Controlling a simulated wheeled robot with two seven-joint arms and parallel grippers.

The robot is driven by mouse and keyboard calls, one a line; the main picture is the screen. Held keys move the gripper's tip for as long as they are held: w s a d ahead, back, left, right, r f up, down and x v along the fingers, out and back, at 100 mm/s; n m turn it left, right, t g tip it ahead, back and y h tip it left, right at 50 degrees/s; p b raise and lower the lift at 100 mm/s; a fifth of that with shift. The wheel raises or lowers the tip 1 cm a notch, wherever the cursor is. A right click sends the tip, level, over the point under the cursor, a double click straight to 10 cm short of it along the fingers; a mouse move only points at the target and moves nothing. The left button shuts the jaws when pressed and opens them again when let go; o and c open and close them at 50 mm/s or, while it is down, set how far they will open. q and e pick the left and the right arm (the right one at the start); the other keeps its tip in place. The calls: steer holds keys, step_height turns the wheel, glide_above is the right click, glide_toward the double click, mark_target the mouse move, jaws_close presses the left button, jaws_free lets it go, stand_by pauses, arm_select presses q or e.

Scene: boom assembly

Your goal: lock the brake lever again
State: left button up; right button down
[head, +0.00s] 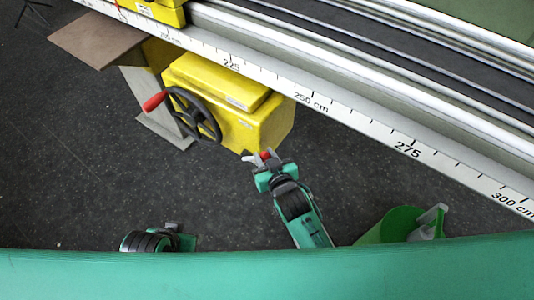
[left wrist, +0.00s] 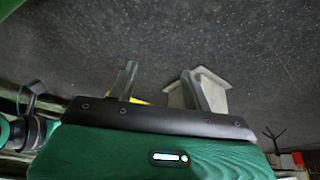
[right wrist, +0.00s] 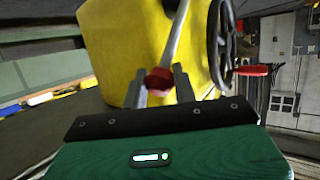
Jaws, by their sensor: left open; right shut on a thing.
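The brake lever is a grey rod (right wrist: 178,32) with a red knob (right wrist: 159,80), in front of the yellow housing (right wrist: 118,45) in the right wrist view. My right gripper (right wrist: 160,86) is shut on the red knob. In the head view, the right gripper (head: 263,160) is just below the lower right corner of the yellow housing (head: 238,125), with a bit of the red knob showing between its fingers. My left gripper (left wrist: 157,85) is open and empty, over dark floor. In the head view only part of my left arm shows at the bottom.
A black handwheel (head: 195,115) with a red handle (head: 155,101) sits on the housing's left side. A long rail with a cm scale (head: 310,105) runs diagonally above. A green bin (head: 392,225) stands at the lower right.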

steer(key=p, duration=0.1)
steer(key=r+p, duration=0.1)
steer(key=p, duration=0.1)
steer(key=shift+w+a+r+g+h, duration=0.1)
steer(key=shift+w+a+g+h, duration=0.25)
steer(key=shift+a+g+h, duration=0.05)
steer(key=shift+n, duration=0.3)
arm_select(q)
step_height(320, 180, down, 7)
steer(key=g, duration=0.1)
steer(key=shift+a+f+g+y, duration=0.2)
steer(key=shift+a+g+y, duration=0.1)
steer(key=shift+a, duration=0.05)
arm_select(e)
steer(key=c, duration=1.1)
jaws_free()
steer(key=shift+s, duration=0.1)
